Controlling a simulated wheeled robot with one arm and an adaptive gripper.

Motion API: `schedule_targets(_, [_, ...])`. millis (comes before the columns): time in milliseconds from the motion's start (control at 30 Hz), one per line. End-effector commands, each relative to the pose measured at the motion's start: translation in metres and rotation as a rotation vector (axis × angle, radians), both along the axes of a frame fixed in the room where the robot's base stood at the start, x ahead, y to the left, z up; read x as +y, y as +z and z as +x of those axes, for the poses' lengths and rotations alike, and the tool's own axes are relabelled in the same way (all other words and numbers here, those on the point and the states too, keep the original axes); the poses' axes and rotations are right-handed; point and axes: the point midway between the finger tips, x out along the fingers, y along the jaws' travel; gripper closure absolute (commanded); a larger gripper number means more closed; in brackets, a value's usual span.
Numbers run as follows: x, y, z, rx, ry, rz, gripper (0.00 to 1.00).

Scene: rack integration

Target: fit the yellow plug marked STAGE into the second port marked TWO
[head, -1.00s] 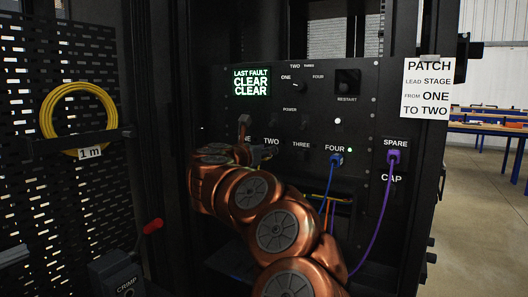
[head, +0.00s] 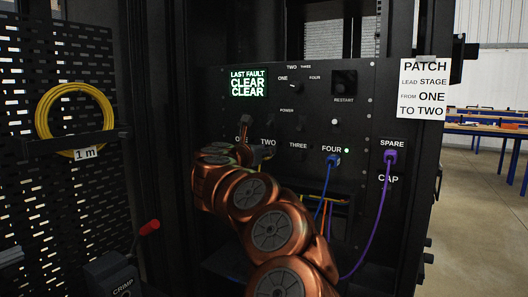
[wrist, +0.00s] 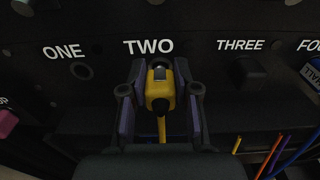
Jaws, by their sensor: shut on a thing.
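The yellow plug (wrist: 159,92) is between the fingers of my gripper (wrist: 160,99) in the wrist view, with its yellow cable hanging down below it. My gripper is shut on it. The plug's front end is at the black panel directly under the TWO label (wrist: 148,46). Port TWO itself is hidden behind the plug, so I cannot tell how deep the plug sits. The STAGE marking is not readable. In the head view my copper arm hides most of the gripper, close below the TWO label (head: 268,142).
Port ONE (wrist: 81,71) looks empty at the left. Port THREE (wrist: 238,73) has a dark cover or socket. A blue plug (head: 333,160) is in FOUR and a purple plug (head: 391,157) in SPARE. A coiled yellow cable (head: 42,108) hangs on the left perforated board.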

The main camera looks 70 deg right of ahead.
Motion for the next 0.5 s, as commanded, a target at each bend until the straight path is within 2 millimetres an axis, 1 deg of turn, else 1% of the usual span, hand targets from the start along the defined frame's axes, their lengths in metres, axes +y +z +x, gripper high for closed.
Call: schedule_targets(500, [-0.0102, 0.0007, -0.0014, 0.000, 0.002, -0.001, 1.00])
